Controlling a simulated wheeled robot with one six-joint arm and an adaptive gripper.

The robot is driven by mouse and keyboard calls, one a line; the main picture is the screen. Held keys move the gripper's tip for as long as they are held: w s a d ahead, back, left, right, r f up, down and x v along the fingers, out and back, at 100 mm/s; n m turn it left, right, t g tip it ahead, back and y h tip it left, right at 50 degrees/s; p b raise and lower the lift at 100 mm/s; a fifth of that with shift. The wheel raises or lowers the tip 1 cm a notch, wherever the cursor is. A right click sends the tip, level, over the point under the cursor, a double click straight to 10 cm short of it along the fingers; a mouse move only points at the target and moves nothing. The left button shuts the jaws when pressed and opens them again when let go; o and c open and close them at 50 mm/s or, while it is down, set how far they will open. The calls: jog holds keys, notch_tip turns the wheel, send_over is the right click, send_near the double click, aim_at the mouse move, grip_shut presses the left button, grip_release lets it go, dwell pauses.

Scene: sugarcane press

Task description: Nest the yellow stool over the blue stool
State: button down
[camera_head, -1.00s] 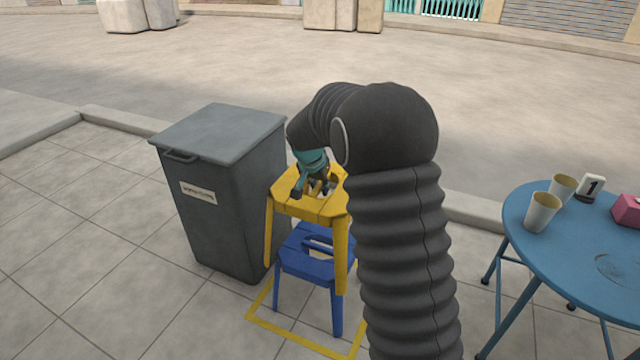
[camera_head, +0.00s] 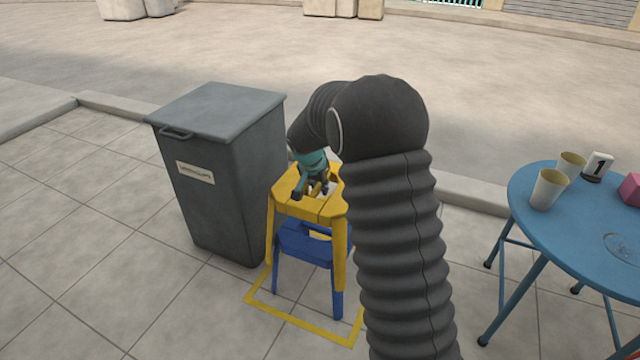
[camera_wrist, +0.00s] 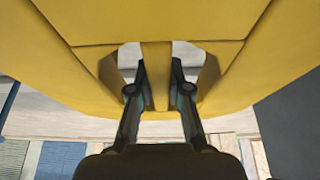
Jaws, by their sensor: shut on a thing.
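The yellow stool (camera_head: 308,206) is upright and held above the blue stool (camera_head: 305,242) in the head view. Its legs hang around the blue stool, and the blue seat shows a little below the yellow one. My gripper (camera_head: 318,188) is shut on the bar of the yellow seat's handle opening. In the wrist view the yellow seat (camera_wrist: 150,25) fills the top, with my fingers (camera_wrist: 158,88) on both sides of the bar. The blue stool stands on the paving inside a yellow outline. My arm hides part of the right side.
A grey lidded bin (camera_head: 225,170) stands close to the left of the stools. A round blue table (camera_head: 590,220) with cups (camera_head: 548,188) and a number sign (camera_head: 597,167) is at the right. Open paving lies at the left front. A kerb runs behind.

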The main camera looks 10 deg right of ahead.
jog(key=shift+f+b, duration=1.65)
jog(key=shift+f, duration=5.05)
jog(key=c, duration=1)
grip_release()
jog(key=v, duration=1.2)
